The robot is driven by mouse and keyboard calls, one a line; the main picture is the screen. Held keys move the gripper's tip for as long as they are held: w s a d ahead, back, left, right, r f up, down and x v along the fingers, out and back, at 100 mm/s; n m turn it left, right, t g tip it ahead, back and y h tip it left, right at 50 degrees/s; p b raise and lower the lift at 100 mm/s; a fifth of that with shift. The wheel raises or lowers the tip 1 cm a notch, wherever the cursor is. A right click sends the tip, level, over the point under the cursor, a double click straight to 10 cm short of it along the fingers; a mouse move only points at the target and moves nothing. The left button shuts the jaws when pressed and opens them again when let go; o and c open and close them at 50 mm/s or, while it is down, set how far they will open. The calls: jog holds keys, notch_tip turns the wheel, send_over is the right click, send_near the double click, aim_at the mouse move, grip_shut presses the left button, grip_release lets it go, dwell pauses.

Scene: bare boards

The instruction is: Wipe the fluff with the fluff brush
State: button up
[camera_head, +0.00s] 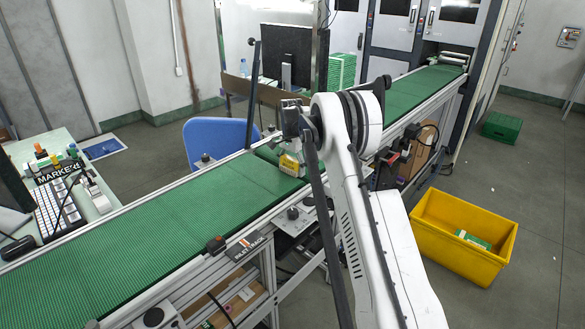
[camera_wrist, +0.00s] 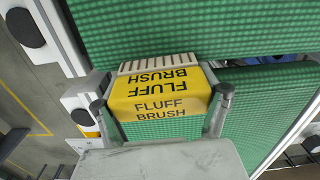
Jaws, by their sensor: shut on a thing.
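The fluff brush (camera_wrist: 160,92) is a yellow block with black "FLUFF BRUSH" lettering and a pale ribbed strip along its far edge. My gripper (camera_wrist: 161,98) is shut on it, one finger at each side. In the head view the brush (camera_head: 290,164) shows as a small yellow piece below my gripper (camera_head: 291,150), over the green conveyor belt (camera_head: 150,230). I cannot tell whether the brush touches the belt. No fluff can be made out in either view.
A blue chair (camera_head: 212,142) stands behind the belt. A yellow crate (camera_head: 465,225) with a green item stands on the floor at right. A desk (camera_head: 95,190) with markers and a keyboard is at left. A monitor (camera_head: 293,52) stands behind the belt. Metal rails edge the belt.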

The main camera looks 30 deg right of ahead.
aim_at(290, 159)
jog(key=shift+s+a+f, duration=0.1)
jog(key=shift+s+a, duration=0.05)
jog(key=shift+a, duration=0.2)
jog(key=shift+a+r, duration=0.2)
jog(key=shift+r, duration=0.45)
jog(key=shift+a+r, duration=0.2)
jog(key=shift+r, duration=0.4)
jog(key=shift+d+r+p, duration=0.2)
jog(key=shift+r+p, duration=0.2)
jog(key=shift+r, duration=0.25)
jog(key=shift+r+p, duration=0.7)
jog(key=shift+r, duration=1.55)
